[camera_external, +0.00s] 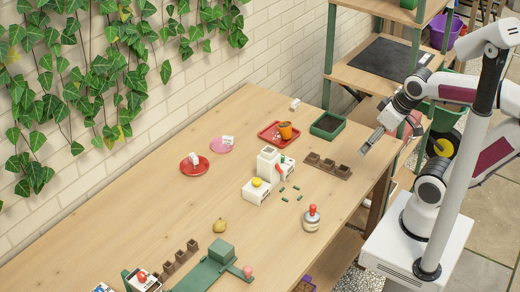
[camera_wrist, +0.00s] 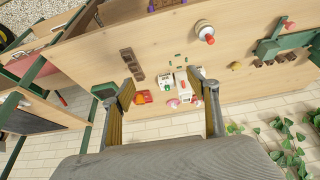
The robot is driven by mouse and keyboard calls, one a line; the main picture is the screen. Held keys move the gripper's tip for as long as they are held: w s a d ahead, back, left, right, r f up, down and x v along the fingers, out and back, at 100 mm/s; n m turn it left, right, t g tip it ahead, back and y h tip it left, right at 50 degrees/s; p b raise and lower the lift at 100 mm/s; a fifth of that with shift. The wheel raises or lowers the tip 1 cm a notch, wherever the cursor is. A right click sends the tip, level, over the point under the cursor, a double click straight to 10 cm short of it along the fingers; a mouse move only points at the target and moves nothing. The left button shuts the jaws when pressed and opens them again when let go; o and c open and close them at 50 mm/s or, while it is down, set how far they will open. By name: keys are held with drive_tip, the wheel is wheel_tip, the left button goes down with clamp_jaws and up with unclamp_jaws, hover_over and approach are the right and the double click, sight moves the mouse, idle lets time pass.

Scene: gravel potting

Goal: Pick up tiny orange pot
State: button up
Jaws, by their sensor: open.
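The tiny orange pot (camera_external: 286,130) stands upright on a red tray (camera_external: 263,133) at the far end of the table, near the wall. In the wrist view the orange pot (camera_wrist: 141,100) is small and lies between my fingers, closer to the left one. My gripper (camera_external: 367,147) is open and empty, high above the right edge of the table and well apart from the pot. In the wrist view my gripper (camera_wrist: 165,92) shows its two fingers spread wide.
A green tray of dark soil (camera_external: 327,125) sits just right of the red tray. White boxes (camera_external: 268,161) and a brown seedling strip (camera_external: 327,166) lie in front. A red-topped bottle (camera_external: 311,218) stands near the front edge. A shelf (camera_external: 380,70) rises behind. The table's left middle is largely clear.

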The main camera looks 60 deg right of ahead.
drive_tip(key=f, duration=0.1)
drive_tip(key=m, duration=0.1)
approach(284, 126)
drive_tip(key=f, duration=0.3)
drive_tip(key=shift+w+a+g, duration=0.1)
drive_tip(key=shift+w+g, duration=0.2)
drive_tip(key=shift+w, duration=0.1)
drive_tip(key=shift+w+r, duration=0.15)
drive_tip(key=shift+w, duration=0.15)
drive_tip(key=shift+x, duration=1.3)
